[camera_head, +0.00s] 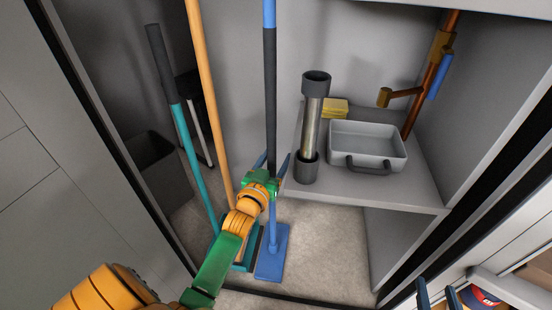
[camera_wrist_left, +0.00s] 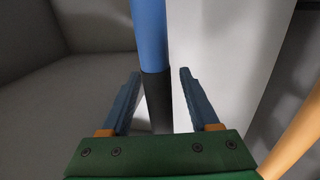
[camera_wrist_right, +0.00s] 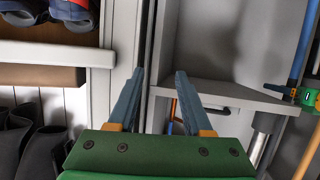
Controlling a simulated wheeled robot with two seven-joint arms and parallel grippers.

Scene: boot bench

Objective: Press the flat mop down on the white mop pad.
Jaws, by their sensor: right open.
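The flat mop (camera_head: 272,255) stands upright on the closet floor, with a blue flat head, a blue pole and a dark grip section. My left gripper (camera_head: 271,172) is at the lower part of the dark grip. In the left wrist view, the fingers (camera_wrist_left: 157,100) are apart on either side of the mop's pole (camera_wrist_left: 154,85), with gaps visible. My right gripper (camera_wrist_right: 158,95) is open and empty, at the lower right edge of the head view, outside the closet. I cannot make out a white mop pad in any view.
A teal pole (camera_head: 196,165) and an orange pole (camera_head: 207,90) lean close left of the mop. A grey bin (camera_head: 152,165) stands at left. A shelf (camera_head: 400,195) at right holds a grey tray (camera_head: 366,148), a metal cylinder (camera_head: 312,130) and yellow sponges (camera_head: 335,107).

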